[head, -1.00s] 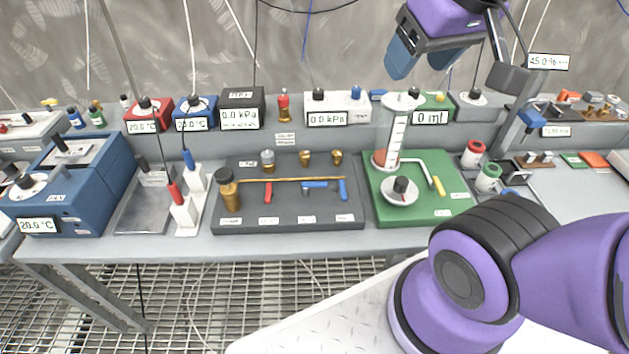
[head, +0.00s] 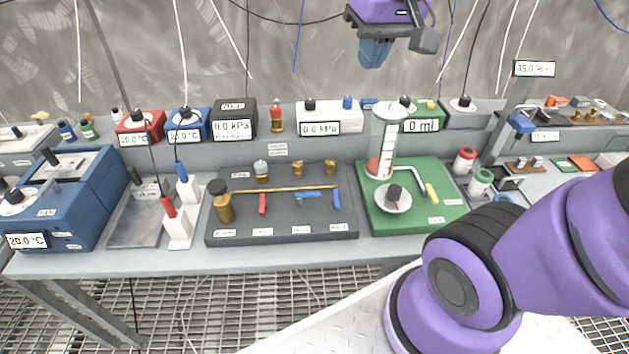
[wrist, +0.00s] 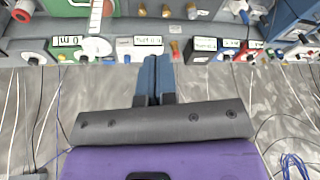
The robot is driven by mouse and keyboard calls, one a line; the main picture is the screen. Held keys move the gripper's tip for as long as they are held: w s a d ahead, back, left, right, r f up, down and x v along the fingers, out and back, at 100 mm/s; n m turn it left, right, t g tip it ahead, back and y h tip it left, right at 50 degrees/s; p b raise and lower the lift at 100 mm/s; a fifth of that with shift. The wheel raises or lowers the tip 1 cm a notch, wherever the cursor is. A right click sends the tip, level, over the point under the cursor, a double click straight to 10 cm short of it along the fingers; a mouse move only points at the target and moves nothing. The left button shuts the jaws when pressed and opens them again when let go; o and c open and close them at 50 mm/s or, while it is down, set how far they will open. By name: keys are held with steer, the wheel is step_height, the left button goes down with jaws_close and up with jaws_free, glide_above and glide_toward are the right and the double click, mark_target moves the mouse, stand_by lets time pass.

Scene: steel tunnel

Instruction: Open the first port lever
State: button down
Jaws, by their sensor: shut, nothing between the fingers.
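A dark grey manifold board (head: 285,228) lies on the bench in the head view, with a brass pipe (head: 285,189) running across it. Along the pipe sit a red lever (head: 262,204), a blue lever lying along the pipe (head: 308,195) and a blue lever turned across it (head: 337,199). The labels below them are too small to read, so I cannot tell which is the first port. My gripper (head: 374,55) is high above the back of the bench, far from the levers. In the wrist view its blue fingers (wrist: 154,75) are together and empty.
A brass bottle with a black cap (head: 222,202) stands at the board's left end. Brass fittings (head: 298,168) stand behind the pipe. A green board (head: 408,215) with a tall cylinder (head: 388,145) is to the right. White stands (head: 178,222) are to the left.

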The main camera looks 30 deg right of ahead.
steer(key=w+d+f+m+g, duration=0.25)
steer(key=w+f+g, duration=0.35)
steer(key=w+f, duration=1.4)
steer(key=w+f+m+g+y, duration=0.1)
steer(key=w+f, duration=0.3)
steer(key=f, duration=0.7)
steer(key=shift+w+f, duration=0.2)
steer(key=shift+w, duration=0.05)
steer(key=x, duration=0.9)
steer(key=shift+s, duration=0.2)
steer(key=s, duration=0.2)
steer(key=a, duration=0.1)
steer(key=shift+s+a+f, duration=0.1)
steer(key=shift+s+f, duration=0.2)
steer(key=shift+s, duration=0.1)
steer(key=shift+s+a, duration=0.2)
steer(key=shift+s, duration=0.35)
